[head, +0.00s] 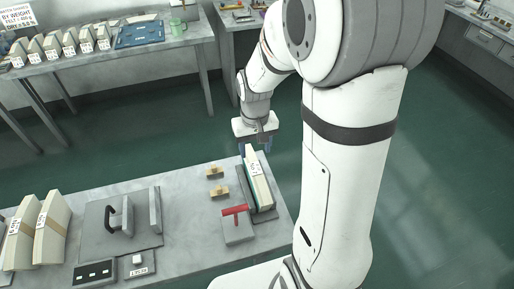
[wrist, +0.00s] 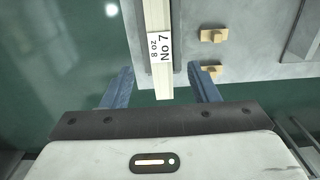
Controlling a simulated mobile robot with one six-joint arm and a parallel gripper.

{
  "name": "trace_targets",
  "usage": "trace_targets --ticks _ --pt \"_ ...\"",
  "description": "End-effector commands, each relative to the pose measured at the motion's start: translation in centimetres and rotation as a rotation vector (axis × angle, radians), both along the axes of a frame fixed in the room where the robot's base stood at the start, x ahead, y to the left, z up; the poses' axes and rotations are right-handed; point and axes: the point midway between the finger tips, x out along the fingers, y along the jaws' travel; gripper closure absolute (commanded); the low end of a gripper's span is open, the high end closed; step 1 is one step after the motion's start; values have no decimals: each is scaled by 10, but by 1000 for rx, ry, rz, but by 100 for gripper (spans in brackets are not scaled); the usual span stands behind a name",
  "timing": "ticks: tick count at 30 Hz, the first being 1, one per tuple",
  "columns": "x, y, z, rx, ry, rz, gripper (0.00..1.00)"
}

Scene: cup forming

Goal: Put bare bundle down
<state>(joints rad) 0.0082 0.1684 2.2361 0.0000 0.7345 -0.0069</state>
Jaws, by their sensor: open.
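A pale bundle (head: 258,178) with a white label stands on a dark tray (head: 245,190) at the right end of the near table. In the wrist view the bundle (wrist: 157,75) has a label reading "8 oz No 7", and its near end sticks out past the table edge. My gripper (head: 257,143) is at the far edge of the table, by the bundle's far end. In the wrist view my gripper (wrist: 162,85) has its two blue fingers apart, one on each side of the bundle's end, with a gap on both sides.
Two small wooden blocks (head: 219,192) lie left of the tray. A grey block with a red handle (head: 236,211) sits in front of them. A grey press plate (head: 122,220) and two banded bundles (head: 50,228) stand further left. A back table (head: 110,60) holds several bundles.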

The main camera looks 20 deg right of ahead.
Motion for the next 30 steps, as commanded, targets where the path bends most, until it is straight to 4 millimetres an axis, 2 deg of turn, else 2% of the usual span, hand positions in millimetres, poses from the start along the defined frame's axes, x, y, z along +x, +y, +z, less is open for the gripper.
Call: trace_targets --ticks 5,9,15,21,25,30 --pt "-18 0 34 -1 -53 2 46" --pt "-50 0 73 -1 -124 3 46" --pt "-101 0 112 -2 -221 5 46" --pt "-135 0 127 -3 -281 6 46" --pt "-144 3 130 -3 -295 7 46" --pt "-144 3 130 -3 -295 7 46"
